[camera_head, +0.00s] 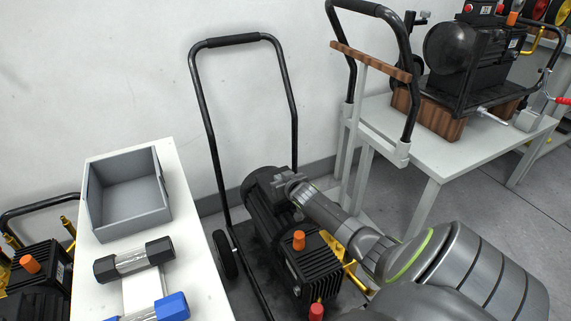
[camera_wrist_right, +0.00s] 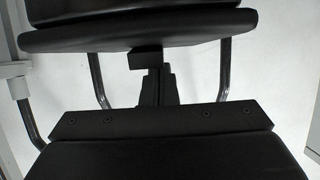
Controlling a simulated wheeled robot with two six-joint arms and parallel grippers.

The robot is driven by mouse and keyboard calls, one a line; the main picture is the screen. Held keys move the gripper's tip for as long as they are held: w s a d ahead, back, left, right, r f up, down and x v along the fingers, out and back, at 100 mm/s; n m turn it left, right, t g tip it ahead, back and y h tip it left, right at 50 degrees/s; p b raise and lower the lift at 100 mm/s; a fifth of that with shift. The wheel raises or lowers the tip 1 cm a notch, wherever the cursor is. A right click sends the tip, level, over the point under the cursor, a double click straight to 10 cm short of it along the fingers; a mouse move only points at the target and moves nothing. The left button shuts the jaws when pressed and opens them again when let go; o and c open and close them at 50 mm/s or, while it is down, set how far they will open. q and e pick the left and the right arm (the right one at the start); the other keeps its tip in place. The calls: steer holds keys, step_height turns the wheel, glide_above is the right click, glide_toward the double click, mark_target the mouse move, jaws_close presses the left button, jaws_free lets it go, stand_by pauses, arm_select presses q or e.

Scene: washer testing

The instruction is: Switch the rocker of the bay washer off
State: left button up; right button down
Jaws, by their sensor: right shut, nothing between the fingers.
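A black washer (camera_head: 262,212) with a tall tube handle (camera_head: 206,125) stands on the floor between the two tables. My right arm reaches in from the right, and its gripper (camera_head: 284,183) is at the motor's upper end, overlapping it in the picture. In the right wrist view the shut, empty fingers (camera_wrist_right: 155,88) point at the dark housing (camera_wrist_right: 140,30). A small dark block (camera_wrist_right: 146,59) sits just beyond the fingertips; I cannot tell if it is the rocker or if they touch it. The rocker's position is not readable. My left gripper is not in view.
A white table (camera_head: 190,240) at left holds a grey bin (camera_head: 125,222) and clear-bodied filter parts (camera_head: 135,261). Another table (camera_head: 455,155) at right carries a second washer (camera_head: 470,65) on wooden blocks. Part of another washer (camera_head: 35,280) shows at lower left. A wall is behind.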

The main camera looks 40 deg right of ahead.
steer(key=r+p, duration=0.2)
steer(key=r, duration=0.1)
steer(key=r+p, duration=0.1)
steer(key=shift+s+r+p, duration=0.15)
steer(key=shift+s+p, duration=0.15)
steer(key=shift+p, duration=0.1)
steer(key=s+a+r+p, duration=0.2)
steer(key=s+r+p, duration=0.1)
steer(key=s+r, duration=0.3)
steer(key=shift+s+a, duration=0.15)
steer(key=shift+s, duration=0.25)
steer(key=shift+f, duration=0.1)
